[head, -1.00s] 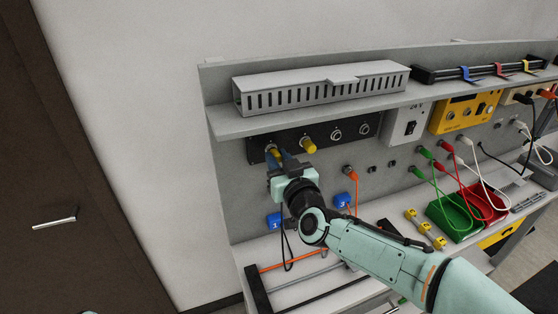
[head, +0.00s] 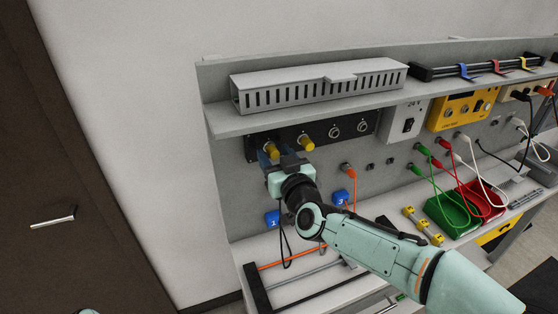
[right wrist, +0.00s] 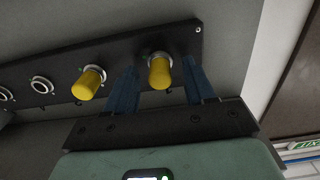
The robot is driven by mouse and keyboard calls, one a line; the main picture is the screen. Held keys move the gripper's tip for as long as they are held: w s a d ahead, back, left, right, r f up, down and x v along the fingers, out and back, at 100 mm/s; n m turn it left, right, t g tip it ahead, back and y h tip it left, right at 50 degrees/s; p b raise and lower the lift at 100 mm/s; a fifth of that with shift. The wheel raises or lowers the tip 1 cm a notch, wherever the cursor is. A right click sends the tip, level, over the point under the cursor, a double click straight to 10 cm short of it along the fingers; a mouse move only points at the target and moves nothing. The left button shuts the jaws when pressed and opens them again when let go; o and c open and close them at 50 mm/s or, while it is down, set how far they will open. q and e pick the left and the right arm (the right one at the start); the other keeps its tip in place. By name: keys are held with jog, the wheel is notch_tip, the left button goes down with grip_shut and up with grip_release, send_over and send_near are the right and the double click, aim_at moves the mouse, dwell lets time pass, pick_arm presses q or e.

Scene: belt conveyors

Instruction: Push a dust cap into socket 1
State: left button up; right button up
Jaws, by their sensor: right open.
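A black socket panel (head: 321,132) is fixed to the bench's upright board. Two yellow dust caps sit in its sockets: one at the end (head: 272,150) and one beside it (head: 306,143). Two sockets to the right are uncapped, one (head: 335,131) and another (head: 362,126). In the right wrist view the end cap (right wrist: 160,72) stands between the blue fingers of my right gripper (right wrist: 160,84), with a gap on each side. The second cap (right wrist: 89,82) is outside the fingers. My right gripper is open and empty. The left gripper is not visible.
A grey slotted duct (head: 320,85) lies on the shelf above the panel. A blue tag marked 1 (head: 272,219) and an orange plug (head: 348,170) are close to my right gripper.

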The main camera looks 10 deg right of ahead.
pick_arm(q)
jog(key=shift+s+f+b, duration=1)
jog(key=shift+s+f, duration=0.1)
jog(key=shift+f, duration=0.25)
pick_arm(e)
jog(key=s+d, duration=0.2)
jog(key=s, duration=1.1)
jog(key=shift+d, duration=0.25)
